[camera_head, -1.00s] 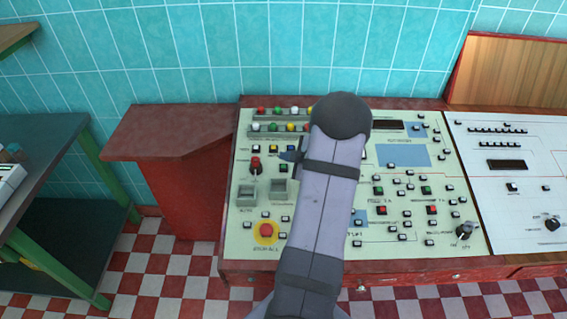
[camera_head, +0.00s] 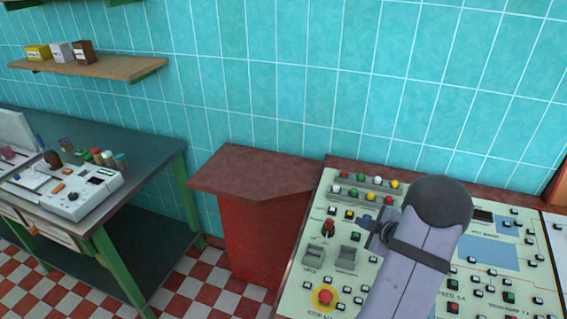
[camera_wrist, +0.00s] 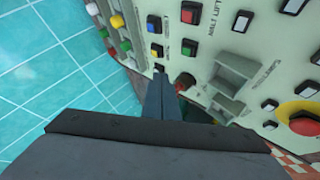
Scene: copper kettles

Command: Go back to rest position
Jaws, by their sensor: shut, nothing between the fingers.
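My gripper (camera_head: 374,236) is over the left part of a cream control panel (camera_head: 312,262), next to the red-topped lever (camera_head: 328,229). My grey arm comes up from the bottom of the head view and covers part of the panel. In the wrist view my gripper's dark fingers (camera_wrist: 160,82) are together with nothing between them. They point at the panel near a row of coloured buttons, and I cannot tell how far above the surface they are.
A yellow-ringed red button (camera_head: 325,296) is at the panel's lower left. Left of the panel stand a red pedestal (camera_head: 255,172) and a green-framed bench (camera_head: 135,150) with a white device (camera_head: 75,195). A wooden shelf (camera_head: 95,66) holds small boxes. Teal tiles form the wall behind.

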